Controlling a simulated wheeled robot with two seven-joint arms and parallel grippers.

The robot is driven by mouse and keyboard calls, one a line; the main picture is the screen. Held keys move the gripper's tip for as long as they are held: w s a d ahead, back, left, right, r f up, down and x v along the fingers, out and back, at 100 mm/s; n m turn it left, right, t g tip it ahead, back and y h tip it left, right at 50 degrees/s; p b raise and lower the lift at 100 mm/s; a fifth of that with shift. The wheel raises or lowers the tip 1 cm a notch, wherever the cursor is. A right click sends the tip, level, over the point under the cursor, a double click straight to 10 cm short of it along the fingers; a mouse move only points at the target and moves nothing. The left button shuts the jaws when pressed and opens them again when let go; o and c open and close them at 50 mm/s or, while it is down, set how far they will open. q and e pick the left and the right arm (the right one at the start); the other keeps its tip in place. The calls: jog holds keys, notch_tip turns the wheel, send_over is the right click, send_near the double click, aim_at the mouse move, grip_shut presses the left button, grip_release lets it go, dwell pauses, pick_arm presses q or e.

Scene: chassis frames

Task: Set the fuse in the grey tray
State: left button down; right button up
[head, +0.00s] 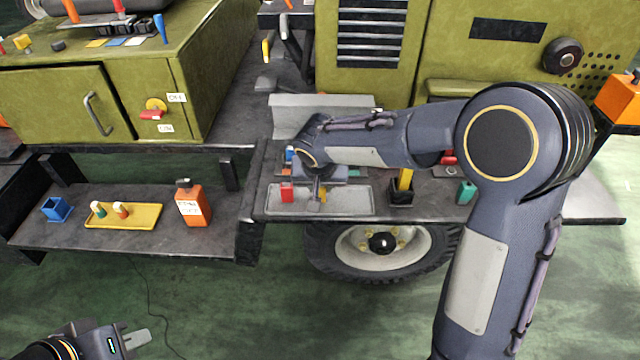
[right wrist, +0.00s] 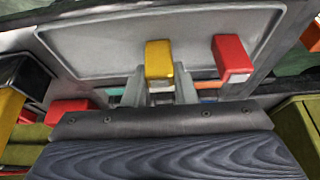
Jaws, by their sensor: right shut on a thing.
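The grey tray (head: 350,203) is a shallow rectangle at the front edge of the dark bench in the head view; its rim and floor also fill the top of the right wrist view (right wrist: 100,45). My right gripper (head: 320,192) points down over the tray and is shut on a yellow fuse (right wrist: 158,62), whose yellow end (head: 323,195) shows in the head view. I cannot tell whether it touches the tray floor. A red block (head: 287,190) stands at the tray's left part. My left gripper (head: 130,336) is low at the left, away from everything; its jaw gap is unclear.
A black holder (head: 401,196) with a yellow piece and a green block (head: 466,191) stand right of the tray. A lower shelf at left holds a yellow tray (head: 148,217), a blue box (head: 56,209) and an orange bottle (head: 192,204). A grey panel (head: 290,115) rises behind.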

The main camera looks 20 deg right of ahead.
jog(key=o, duration=1)
jog(key=shift+c, duration=0.2)
jog(key=shift+r, duration=0.15)
jog(key=shift+r+p, duration=0.25)
jog(key=shift+p, duration=0.1)
jog(key=v, duration=1.1)
jog(key=shift+s+r+p, duration=0.2)
jog(key=shift+r+p, duration=0.05)
jog(key=shift+p, duration=0.1)
